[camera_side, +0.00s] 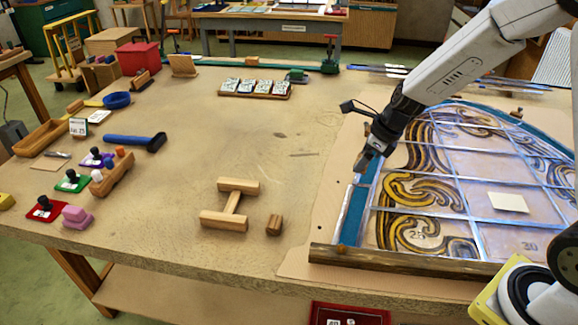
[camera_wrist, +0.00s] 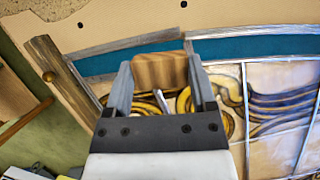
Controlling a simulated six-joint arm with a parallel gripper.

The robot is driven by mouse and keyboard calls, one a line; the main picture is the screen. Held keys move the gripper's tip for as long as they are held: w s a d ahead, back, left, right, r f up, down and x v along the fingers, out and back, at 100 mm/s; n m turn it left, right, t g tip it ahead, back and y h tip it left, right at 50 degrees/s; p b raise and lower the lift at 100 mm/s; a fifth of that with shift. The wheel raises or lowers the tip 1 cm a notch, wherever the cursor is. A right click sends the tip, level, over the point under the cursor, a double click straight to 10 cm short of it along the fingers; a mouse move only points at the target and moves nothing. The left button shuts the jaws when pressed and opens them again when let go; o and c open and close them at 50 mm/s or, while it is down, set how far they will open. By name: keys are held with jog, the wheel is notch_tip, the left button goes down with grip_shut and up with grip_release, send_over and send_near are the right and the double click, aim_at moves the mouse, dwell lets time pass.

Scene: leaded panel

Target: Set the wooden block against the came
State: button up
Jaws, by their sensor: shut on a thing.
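My gripper (camera_wrist: 160,80) is shut on a wooden block (camera_wrist: 160,68), which sits between its two fingers in the wrist view. In the side view my gripper (camera_side: 370,158) is low at the panel's left border, and the block there is small and hard to make out. Grey came (camera_wrist: 122,43) runs along the outer edge of the blue glass strip (camera_wrist: 225,48); it also shows in the side view (camera_side: 344,212). In the wrist view the block overlaps the blue strip near a break in the came. I cannot tell whether it touches the came.
The leaded panel (camera_side: 455,190) has swirled yellow and brown glass and a wooden batten (camera_side: 400,262) along its front. A loose small wooden block (camera_side: 274,225) and an H-shaped wooden piece (camera_side: 231,204) lie left of it. Open table lies beyond them.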

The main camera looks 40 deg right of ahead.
send_over(336, 182)
jog(key=s, duration=0.2)
jog(key=shift+w+d+f, duration=0.1)
jog(key=shift+d+f, duration=0.05)
jog(key=shift+f, duration=1.35)
jog(key=shift+w+d+f, duration=0.1)
jog(key=shift+d+f, duration=0.05)
jog(key=shift+f, duration=1.35)
jog(key=shift+w+f, duration=0.15)
jog(key=shift+f, duration=0.05)
jog(key=shift+w+f, duration=0.15)
jog(key=shift+f, duration=1.5)
jog(key=o, duration=1.3)
jog(key=shift+f, duration=0.1)
jog(key=shift+c, duration=0.2)
